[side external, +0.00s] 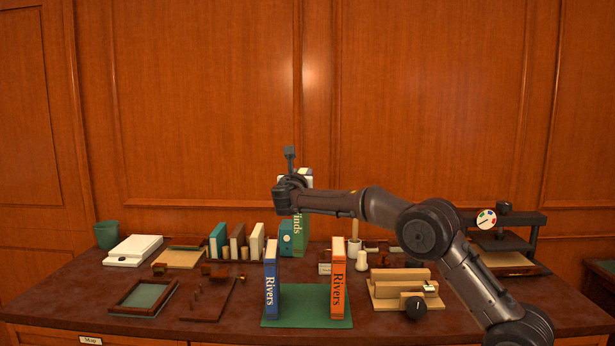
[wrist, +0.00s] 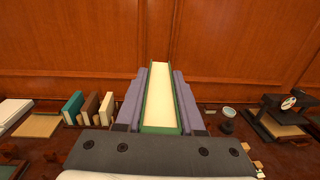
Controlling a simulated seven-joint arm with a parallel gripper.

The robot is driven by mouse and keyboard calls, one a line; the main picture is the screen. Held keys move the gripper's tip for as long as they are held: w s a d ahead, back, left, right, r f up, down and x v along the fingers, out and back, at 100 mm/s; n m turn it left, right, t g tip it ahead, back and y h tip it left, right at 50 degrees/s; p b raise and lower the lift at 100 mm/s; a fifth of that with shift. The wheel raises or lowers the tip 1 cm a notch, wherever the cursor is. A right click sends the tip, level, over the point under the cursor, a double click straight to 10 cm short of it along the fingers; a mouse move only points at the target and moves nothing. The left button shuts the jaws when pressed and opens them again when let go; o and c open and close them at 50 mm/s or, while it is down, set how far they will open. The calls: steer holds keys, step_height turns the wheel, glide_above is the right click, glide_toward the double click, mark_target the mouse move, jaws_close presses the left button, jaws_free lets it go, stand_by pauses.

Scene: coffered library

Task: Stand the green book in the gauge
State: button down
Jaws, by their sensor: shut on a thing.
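The green book (side external: 299,232), with "Winds" lettered on its spine, hangs upright from my gripper (side external: 297,187) above the back middle of the desk. In the wrist view, my gripper (wrist: 160,80) is shut on the green book (wrist: 163,105), one finger against each cover, with the cream page edges facing the camera. A pale wooden fixture (side external: 402,275) with parallel boards and a dark knob stands at the right front; it looks like the gauge. The book is left of and behind it, apart from it. My wrist partly hides the book's upper part.
A blue book (side external: 271,290) and an orange book (side external: 338,291) stand on a green mat (side external: 305,318). A row of books (side external: 237,241) stands behind left. A dark press (side external: 505,238) is at right. A white cylinder (side external: 361,259) stands near the wooden fixture.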

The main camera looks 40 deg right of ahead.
steer(key=s+a+n+t+y, duration=0.1)
steer(key=s+a, duration=0.2)
steer(key=a, duration=1.2)
steer(key=s+a, duration=0.2)
steer(key=a, duration=1.3)
step_height(320, 180, down, 39)
steer(key=shift+a, duration=0.15)
steer(key=shift+r, duration=0.1)
